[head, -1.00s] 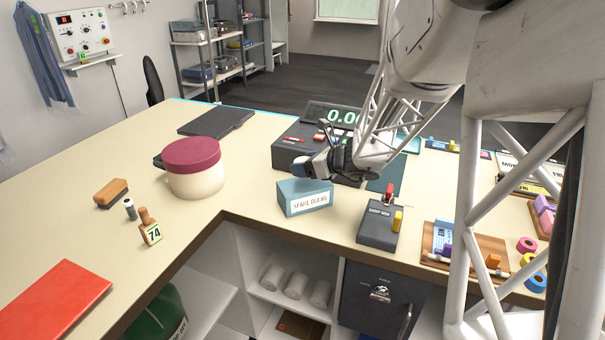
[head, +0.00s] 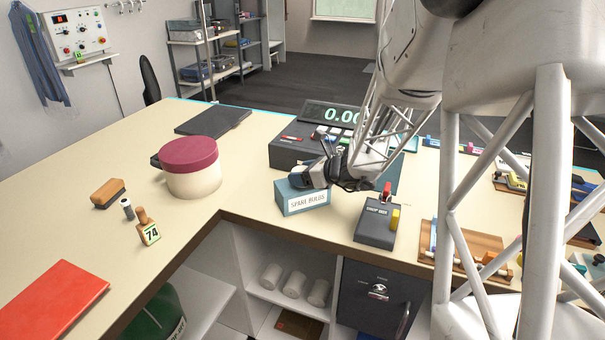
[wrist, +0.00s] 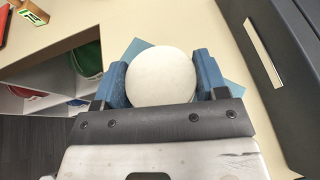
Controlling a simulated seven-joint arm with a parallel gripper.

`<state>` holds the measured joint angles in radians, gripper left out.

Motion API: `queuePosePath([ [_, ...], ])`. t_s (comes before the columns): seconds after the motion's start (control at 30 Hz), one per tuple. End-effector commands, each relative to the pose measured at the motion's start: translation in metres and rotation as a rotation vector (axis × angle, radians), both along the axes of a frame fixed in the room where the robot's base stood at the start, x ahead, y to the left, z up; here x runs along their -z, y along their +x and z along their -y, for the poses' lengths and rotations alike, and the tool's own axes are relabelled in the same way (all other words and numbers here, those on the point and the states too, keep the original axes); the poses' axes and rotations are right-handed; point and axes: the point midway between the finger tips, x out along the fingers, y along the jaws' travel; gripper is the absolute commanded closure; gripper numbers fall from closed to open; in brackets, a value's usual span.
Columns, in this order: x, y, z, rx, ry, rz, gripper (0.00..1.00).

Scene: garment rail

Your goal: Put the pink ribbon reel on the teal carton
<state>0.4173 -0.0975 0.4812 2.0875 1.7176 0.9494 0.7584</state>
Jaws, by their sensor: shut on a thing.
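The teal carton (head: 290,203), labelled SPARE BULBS, stands near the inner corner of the counter. My gripper (head: 301,180) is low over its top. In the wrist view, my gripper (wrist: 160,72) has its blue fingers shut on a round cream-white thing (wrist: 161,77). Parts of the teal carton (wrist: 236,76) show beneath and behind it. No pink reel shows now; my arm covers the right part of the counter.
A grey scale (head: 285,157) stands close behind the carton. A dark box with a red and a yellow piece (head: 376,228) is to its right. A cream tub with a maroon lid (head: 192,180) is at left. Bare counter lies between tub and carton.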

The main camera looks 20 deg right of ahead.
Motion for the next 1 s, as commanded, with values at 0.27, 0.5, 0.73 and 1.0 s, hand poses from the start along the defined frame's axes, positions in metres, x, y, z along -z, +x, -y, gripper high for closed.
queuePosePath([
  [0.27,0.0029,0.0,0.0,0.0,0.0,0.0,0.31],
  [0.5,0.0027,0.0,0.0,0.0,0.0,0.0,0.08],
  [0.73,0.0019,0.0,0.0001,0.0,0.0,0.0,0.08],
  [1.0,-0.0044,-0.0072,0.0055,0.001,-0.001,0.001,0.08],
])
